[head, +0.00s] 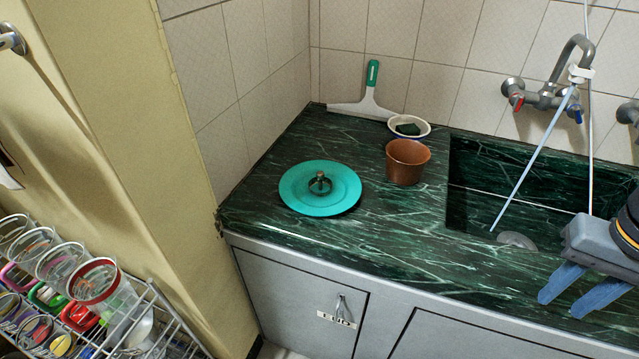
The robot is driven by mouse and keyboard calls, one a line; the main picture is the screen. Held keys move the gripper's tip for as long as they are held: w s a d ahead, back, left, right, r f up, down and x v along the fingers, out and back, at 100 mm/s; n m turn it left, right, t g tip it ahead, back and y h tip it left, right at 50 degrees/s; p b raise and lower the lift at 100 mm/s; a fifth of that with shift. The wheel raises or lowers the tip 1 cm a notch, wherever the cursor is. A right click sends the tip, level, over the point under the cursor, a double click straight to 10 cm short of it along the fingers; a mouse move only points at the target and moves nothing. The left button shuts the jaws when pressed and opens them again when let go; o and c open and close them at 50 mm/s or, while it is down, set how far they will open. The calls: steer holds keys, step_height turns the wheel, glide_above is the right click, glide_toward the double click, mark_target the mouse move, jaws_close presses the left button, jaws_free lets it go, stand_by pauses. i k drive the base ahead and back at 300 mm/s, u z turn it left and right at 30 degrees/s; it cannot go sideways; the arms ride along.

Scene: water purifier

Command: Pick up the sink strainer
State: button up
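A flat round teal disc (298,197) with a dark metal knob at its middle lies on the left part of the dark green marble counter; it looks like the sink strainer. A grey round piece (517,240) sits at the bottom of the sink, partly hidden by the sink's front edge; I cannot tell whether it is a drain cover. My gripper (564,303) is at the right edge of the head view, over the front of the counter and well to the right of the teal disc. Its two blue fingers are apart, with nothing seen between them.
A brown cup (407,164) stands right of the disc, before a white bowl (397,122) with a dark green item. A squeegee (369,95) leans on the back wall. A tap (560,80) with hanging tubes is above the sink (475,180). A wire rack (150,310) stands lower left.

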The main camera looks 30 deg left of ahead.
mark_target(321, 178)
steer(key=u, duration=0.85)
steer(key=k, duration=1.1)
steer(key=u, duration=1.65)
steer(key=i, duration=0.8)
steer(key=z, duration=0.9)
steer(key=i, duration=0.65)
steer(key=z, duration=1.15)
steer(key=k, duration=0.3)
steer(key=u, duration=0.65)
steer(key=i, duration=0.5)
